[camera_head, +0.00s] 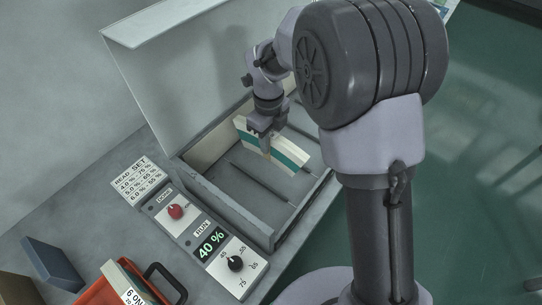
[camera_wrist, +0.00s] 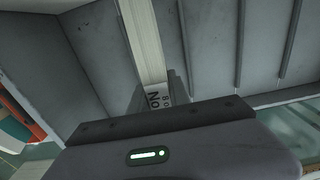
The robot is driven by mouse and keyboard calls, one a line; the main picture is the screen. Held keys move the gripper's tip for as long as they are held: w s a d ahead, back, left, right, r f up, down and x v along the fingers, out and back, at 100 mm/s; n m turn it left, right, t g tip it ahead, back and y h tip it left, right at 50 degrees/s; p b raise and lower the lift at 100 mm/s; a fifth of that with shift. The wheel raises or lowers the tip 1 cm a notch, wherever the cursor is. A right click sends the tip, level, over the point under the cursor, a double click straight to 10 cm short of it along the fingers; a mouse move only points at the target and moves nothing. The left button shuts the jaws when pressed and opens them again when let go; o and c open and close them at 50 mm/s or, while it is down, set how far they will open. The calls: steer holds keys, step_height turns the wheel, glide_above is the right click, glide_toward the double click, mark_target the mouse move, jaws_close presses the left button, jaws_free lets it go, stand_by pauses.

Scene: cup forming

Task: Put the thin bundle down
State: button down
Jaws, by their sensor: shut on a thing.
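The bundle (camera_head: 291,155) is a thin, flat, cream slab with a teal band. My gripper (camera_head: 264,140) is shut on it from above, near its left part. In the wrist view the bundle (camera_wrist: 143,35) shows as a long pale edge of stacked sheets running away from the jaws (camera_wrist: 155,92). The bundle is inside or just above the open grey box (camera_head: 222,203), over its ribbed floor, standing on edge. I cannot tell whether its lower edge touches the floor. Small dark print shows between the jaws, partly hidden.
The box's lid (camera_head: 160,50) stands open at the back. An orange container (camera_head: 98,292) and a blue block (camera_head: 50,262) lie lower left.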

step_height(320, 180, down, 5)
steer(key=shift+r+b, duration=0.1)
steer(key=shift+b, duration=0.65)
steer(key=shift+f, duration=0.25)
steer(key=c, duration=1.2)
jaws_free()
steer(key=shift+d, duration=0.1)
steer(key=shift+c, duration=0.2)
steer(key=shift+r, duration=0.1)
